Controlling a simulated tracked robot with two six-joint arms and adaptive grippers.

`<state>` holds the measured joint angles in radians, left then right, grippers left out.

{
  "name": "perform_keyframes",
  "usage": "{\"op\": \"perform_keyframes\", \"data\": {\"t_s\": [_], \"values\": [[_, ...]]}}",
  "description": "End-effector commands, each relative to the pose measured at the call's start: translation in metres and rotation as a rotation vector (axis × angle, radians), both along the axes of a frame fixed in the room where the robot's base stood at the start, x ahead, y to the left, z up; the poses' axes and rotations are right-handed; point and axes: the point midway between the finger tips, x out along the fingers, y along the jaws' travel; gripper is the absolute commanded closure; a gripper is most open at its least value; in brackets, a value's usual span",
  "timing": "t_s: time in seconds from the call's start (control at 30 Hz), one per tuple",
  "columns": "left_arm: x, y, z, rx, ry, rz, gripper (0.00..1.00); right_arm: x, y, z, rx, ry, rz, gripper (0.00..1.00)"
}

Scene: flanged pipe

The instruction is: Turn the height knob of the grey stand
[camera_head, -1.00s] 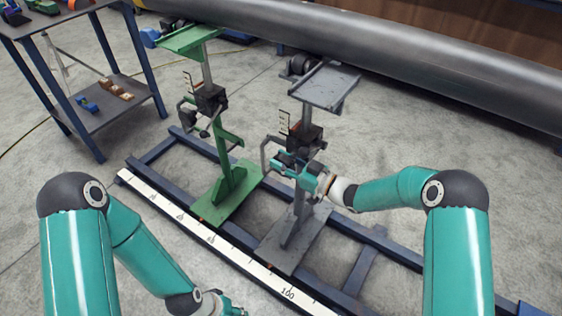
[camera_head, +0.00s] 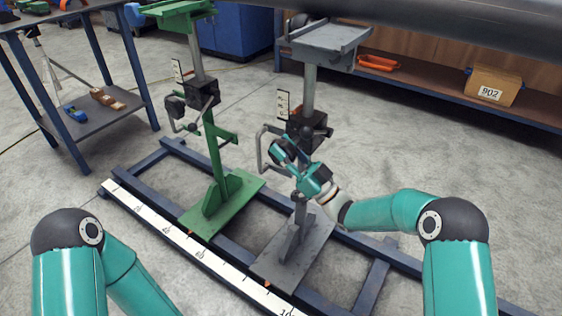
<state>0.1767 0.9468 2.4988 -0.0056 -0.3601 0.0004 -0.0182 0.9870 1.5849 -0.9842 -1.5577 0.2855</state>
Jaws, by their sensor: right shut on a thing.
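The grey stand (camera_head: 309,88) stands upright on the rail frame, right of the green stand. Its dark clamp block (camera_head: 306,130) sits partway up the post, with a bent grey handle on its left. My right gripper (camera_head: 284,154) is at the front of this block, its teal fingers shut around the dark height knob (camera_head: 281,151). The fingers hide part of the knob. My left arm shows at the lower left, but its gripper is outside the picture.
The green stand (camera_head: 226,190) stands close by on the left. A big grey pipe (camera_head: 440,22) crosses the upper right. A white ruler (camera_head: 180,240) runs along the blue rail frame. A blue table (camera_head: 86,125) is at the left, and a box (camera_head: 492,85) is on a low shelf.

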Motion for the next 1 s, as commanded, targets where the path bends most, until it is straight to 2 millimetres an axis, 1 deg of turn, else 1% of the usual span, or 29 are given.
{"op": "perform_keyframes", "data": {"t_s": [0.03, 0.1, 0.5, 0.53, 0.67, 0.7, 1.0], "values": [[0.0001, 0.0000, -0.0067, 0.000, 0.000, 0.000, 0.60, 0.0026, -0.0048, -0.0056, 0.010, 0.001, -0.011, 1.00], [0.0000, 0.0000, -0.0085, 0.000, 0.000, 0.000, 0.60, 0.0024, -0.0052, -0.0045, 0.020, -0.006, -0.011, 1.00], [0.0000, 0.0000, -0.0084, 0.000, 0.000, 0.000, 0.60, 0.0025, -0.0056, -0.0030, 0.027, -0.007, -0.013, 1.00], [0.0001, 0.0000, -0.0085, 0.000, 0.000, 0.000, 0.60, 0.0026, -0.0056, -0.0031, 0.027, -0.007, -0.013, 0.69], [0.0000, 0.0000, -0.0085, 0.000, 0.000, 0.000, 0.60, 0.0022, -0.0048, -0.0028, 0.026, -0.007, -0.011, 0.48], [0.0000, 0.0000, -0.0085, 0.000, 0.000, 0.000, 0.60, 0.0019, -0.0043, -0.0027, 0.026, -0.008, -0.010, 0.46], [0.0001, 0.0000, -0.0079, 0.000, -0.001, 0.000, 0.60, 0.0004, -0.0034, -0.0024, 0.025, -0.011, -0.005, 0.46]]}}
